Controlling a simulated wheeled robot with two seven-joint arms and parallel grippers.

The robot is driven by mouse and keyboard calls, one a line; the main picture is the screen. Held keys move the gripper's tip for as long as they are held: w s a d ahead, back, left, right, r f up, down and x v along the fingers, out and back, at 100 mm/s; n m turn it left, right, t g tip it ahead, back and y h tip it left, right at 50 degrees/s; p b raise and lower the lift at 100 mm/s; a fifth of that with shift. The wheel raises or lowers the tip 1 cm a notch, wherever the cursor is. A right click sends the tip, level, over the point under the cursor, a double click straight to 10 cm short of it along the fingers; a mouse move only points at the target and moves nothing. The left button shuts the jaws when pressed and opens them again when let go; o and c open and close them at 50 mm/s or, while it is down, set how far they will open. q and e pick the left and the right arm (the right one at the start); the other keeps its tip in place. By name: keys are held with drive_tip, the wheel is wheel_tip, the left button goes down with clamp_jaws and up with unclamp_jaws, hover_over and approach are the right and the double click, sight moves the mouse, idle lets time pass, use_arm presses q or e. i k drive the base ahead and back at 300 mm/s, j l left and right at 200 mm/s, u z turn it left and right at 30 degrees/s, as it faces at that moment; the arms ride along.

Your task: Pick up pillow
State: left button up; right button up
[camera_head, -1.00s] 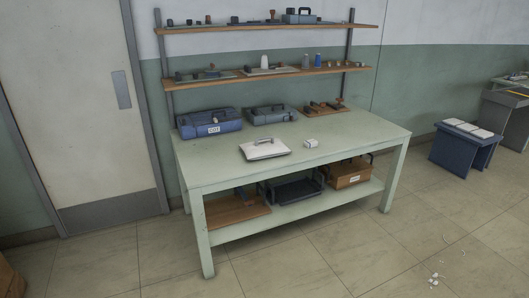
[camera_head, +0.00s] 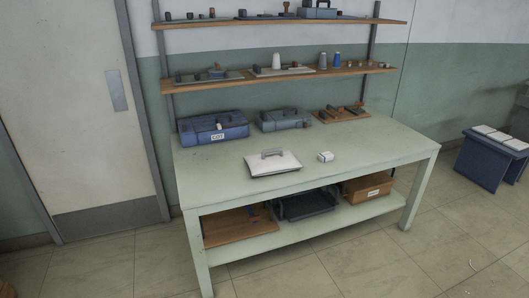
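I see no object that is clearly a pillow. A white flat item with a grey handle (camera_head: 273,164) lies near the front edge of the green table (camera_head: 215,172). A small white block (camera_head: 325,157) lies to its right on the tabletop. Neither of my grippers shows in the head view, so I cannot see their state.
Blue case (camera_head: 212,128) and grey-blue case (camera_head: 284,119) stand at the table's back. Wall shelves (camera_head: 290,76) hold small items. A wooden box (camera_head: 368,187) and dark tray (camera_head: 305,207) sit below. A blue stool (camera_head: 490,158) stands right. Floor in front is clear.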

sight(270, 161)
drive_tip(key=i+l+u, duration=0.35)
drive_tip(key=i+l, duration=0.6)
drive_tip(key=i, duration=0.4)
drive_tip(key=i+l+u, duration=0.3)
drive_tip(key=i+l, duration=0.95)
